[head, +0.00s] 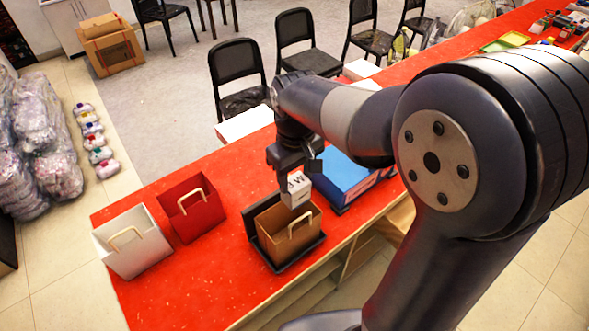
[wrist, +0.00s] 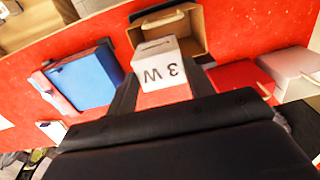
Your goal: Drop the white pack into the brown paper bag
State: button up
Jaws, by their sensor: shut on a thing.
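The white pack (head: 297,188) is a small box with dark lettering on it. My gripper (head: 294,172) is shut on it and holds it above the brown paper bag (head: 275,236). In the wrist view the white pack (wrist: 160,66) sits between the two fingers (wrist: 160,88), lettering facing the camera. The brown paper bag (wrist: 194,27) shows just beyond the pack, open, with its near part hidden by the pack. In the head view the bag stands upright with a pale handle, on a black tray (head: 311,251) on the red table.
A red bag (head: 190,212) and a white bag (head: 128,243) stand to the left on the red table (head: 225,275). A blue box (head: 340,172) lies just right of and behind the brown bag. Black chairs (head: 237,80) stand behind the table.

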aim_at(296, 182)
notch_tip(296, 182, down, 4)
jog(key=b, duration=0.2)
jog(key=shift+f+b, duration=0.15)
jog(key=shift+b, duration=0.25)
jog(key=o, duration=1.3)
notch_tip(296, 182, up, 11)
jog(key=shift+b, duration=0.4)
jog(key=shift+f, duration=0.1)
